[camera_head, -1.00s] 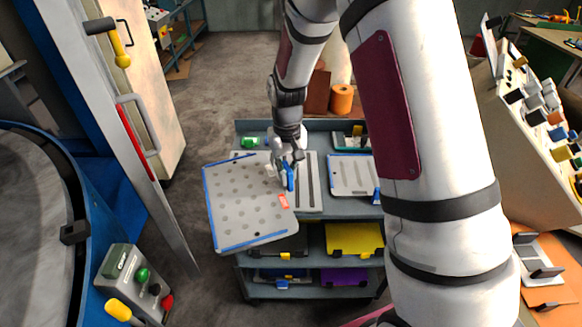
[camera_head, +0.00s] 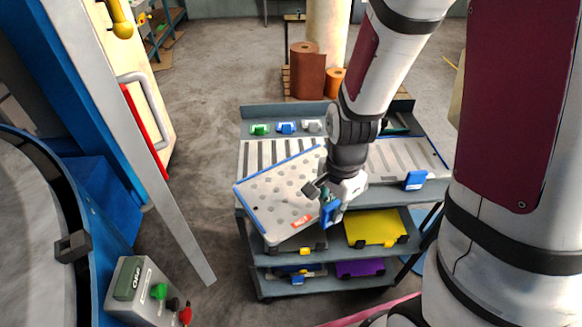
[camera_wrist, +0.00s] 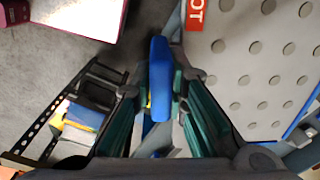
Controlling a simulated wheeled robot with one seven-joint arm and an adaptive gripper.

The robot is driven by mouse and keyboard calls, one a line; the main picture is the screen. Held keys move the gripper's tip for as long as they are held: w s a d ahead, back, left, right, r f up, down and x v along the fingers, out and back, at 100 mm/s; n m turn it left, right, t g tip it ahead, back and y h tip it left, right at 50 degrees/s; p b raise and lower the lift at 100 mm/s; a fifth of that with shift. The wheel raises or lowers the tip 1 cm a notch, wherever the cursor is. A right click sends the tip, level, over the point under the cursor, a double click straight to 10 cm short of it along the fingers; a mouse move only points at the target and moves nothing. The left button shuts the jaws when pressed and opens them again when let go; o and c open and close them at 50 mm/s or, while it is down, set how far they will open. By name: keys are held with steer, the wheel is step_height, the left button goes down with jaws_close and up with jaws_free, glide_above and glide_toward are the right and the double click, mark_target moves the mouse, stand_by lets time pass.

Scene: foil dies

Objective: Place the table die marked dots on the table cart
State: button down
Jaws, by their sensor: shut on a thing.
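The die marked with dots is a flat light-grey plate (camera_head: 285,195) with rows of grey round dots, blue edge strips and a red "HOT" label. It also shows at the right of the wrist view (camera_wrist: 250,60). My gripper (camera_head: 328,202) is shut on the blue handle block (camera_wrist: 160,85) at the plate's near right corner. The plate is tilted in the head view and overlaps the front left of the cart's top. I cannot tell whether it touches the cart. The grey cart (camera_head: 222,110) stands behind and below it, its top partly hidden by my arm.
A striped die (camera_head: 255,155) lies at the cart's left and another grey plate (camera_head: 415,160) at its right. Yellow (camera_head: 375,228) and purple (camera_head: 360,268) plates sit on lower shelves. A post (camera_head: 135,150) and a control box (camera_head: 140,290) stand at the left.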

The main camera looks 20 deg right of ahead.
mark_target(310, 175)
steer(key=shift+m, duration=0.7)
steer(key=w, duration=0.4)
steer(key=w+f, duration=0.1)
steer(key=w, duration=0.9)
steer(key=shift+w+a+f, duration=0.2)
steer(key=shift+w+f, duration=0.05)
steer(key=shift+f, duration=1.85)
steer(key=c, duration=1.6)
jaws_free()
steer(key=shift+s, duration=0.1)
